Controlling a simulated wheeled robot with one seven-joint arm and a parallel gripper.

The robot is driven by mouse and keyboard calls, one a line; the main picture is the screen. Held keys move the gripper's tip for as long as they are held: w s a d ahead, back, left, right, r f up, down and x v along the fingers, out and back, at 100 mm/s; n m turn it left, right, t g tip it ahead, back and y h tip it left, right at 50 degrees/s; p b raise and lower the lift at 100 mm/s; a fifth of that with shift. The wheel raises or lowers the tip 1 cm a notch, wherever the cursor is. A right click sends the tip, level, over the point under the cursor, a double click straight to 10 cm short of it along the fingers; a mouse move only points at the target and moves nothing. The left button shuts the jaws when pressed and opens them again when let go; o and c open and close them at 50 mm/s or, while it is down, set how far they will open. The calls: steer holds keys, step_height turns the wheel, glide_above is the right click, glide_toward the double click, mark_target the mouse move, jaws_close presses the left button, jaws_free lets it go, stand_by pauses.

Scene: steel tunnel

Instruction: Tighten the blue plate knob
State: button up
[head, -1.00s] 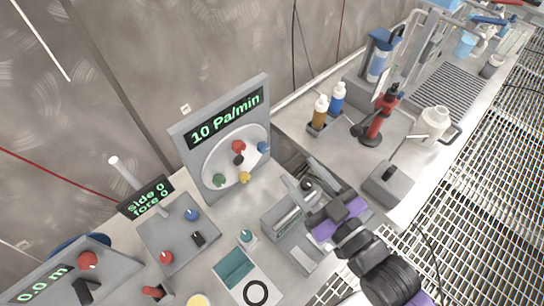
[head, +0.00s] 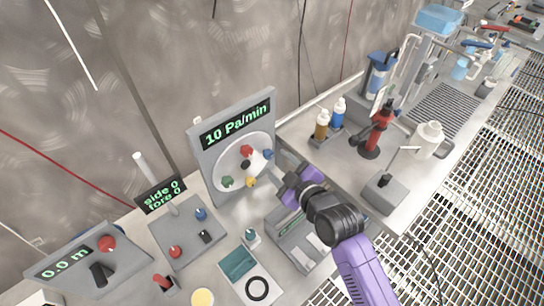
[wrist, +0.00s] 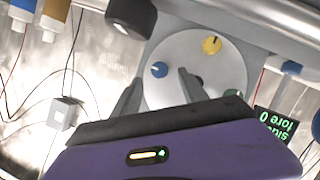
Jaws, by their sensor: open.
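The blue plate knob (head: 267,154) sits at the right side of the round white plate (head: 232,168) on the upright grey panel. In the wrist view the blue knob (wrist: 159,69) shows just beyond and between the fingertips, apart from them as far as I can see. My gripper (wrist: 160,86) is open and empty, its two fingers pointing at the plate. In the head view my gripper (head: 281,163) is just right of the plate, close to the blue knob. The panel display reads "10 Pa/min".
The plate also carries a red knob (head: 246,150), a yellow knob (head: 251,182) and a green knob (head: 227,181). A joystick box (head: 185,235) stands left of the panel. Amber (head: 322,124) and blue (head: 338,111) bottles stand behind, right of the panel.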

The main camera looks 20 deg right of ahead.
mark_target(270, 156)
steer(key=shift+x, duration=2.5)
jaws_close()
